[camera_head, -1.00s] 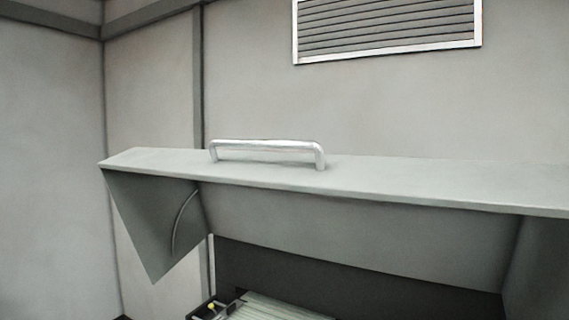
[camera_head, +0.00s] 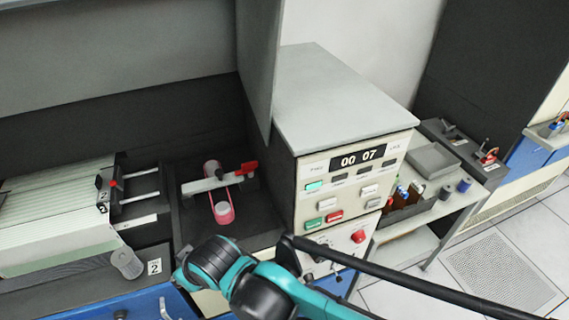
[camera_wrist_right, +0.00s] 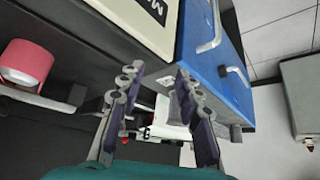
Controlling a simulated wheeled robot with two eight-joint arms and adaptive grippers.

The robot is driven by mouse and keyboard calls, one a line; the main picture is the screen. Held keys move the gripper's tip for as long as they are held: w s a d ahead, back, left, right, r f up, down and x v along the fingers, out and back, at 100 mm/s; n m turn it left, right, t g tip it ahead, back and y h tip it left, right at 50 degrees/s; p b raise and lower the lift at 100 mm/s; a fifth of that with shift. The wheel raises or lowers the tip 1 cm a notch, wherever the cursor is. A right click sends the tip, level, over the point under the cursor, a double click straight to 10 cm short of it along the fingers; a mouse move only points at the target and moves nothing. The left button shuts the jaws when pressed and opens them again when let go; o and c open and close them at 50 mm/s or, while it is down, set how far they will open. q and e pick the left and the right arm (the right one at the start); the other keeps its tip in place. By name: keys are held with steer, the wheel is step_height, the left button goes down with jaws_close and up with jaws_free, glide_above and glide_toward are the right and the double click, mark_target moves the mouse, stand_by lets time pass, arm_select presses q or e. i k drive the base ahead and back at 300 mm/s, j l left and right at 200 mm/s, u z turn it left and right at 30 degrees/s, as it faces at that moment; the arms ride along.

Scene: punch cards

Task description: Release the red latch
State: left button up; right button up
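A red latch (camera_head: 248,168) sits at the right end of a pale bar in a dark recess, left of the console. A pink loop (camera_head: 222,212) hangs around rollers beneath that bar. A smaller red knob (camera_head: 113,183) is on the card tray's rail mechanism. My right arm comes in from the bottom of the head view, below the recess; its fingers cannot be made out there. In the right wrist view my right gripper (camera_wrist_right: 158,76) has its fingers apart with nothing between them. The latch cannot be surely identified in that view. My left gripper is not in view.
The console (camera_head: 350,175) with buttons and a "00 07" display stands right of the recess. A card tray (camera_head: 50,215) lies left. A blue drawer (camera_wrist_right: 220,60) is close to my right gripper. A side shelf holds small bottles (camera_head: 408,195).

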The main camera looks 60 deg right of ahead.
mark_target(248, 168)
steer(key=z, duration=1.65)
steer(key=k+j+u, duration=0.15)
steer(key=j+u, duration=0.25)
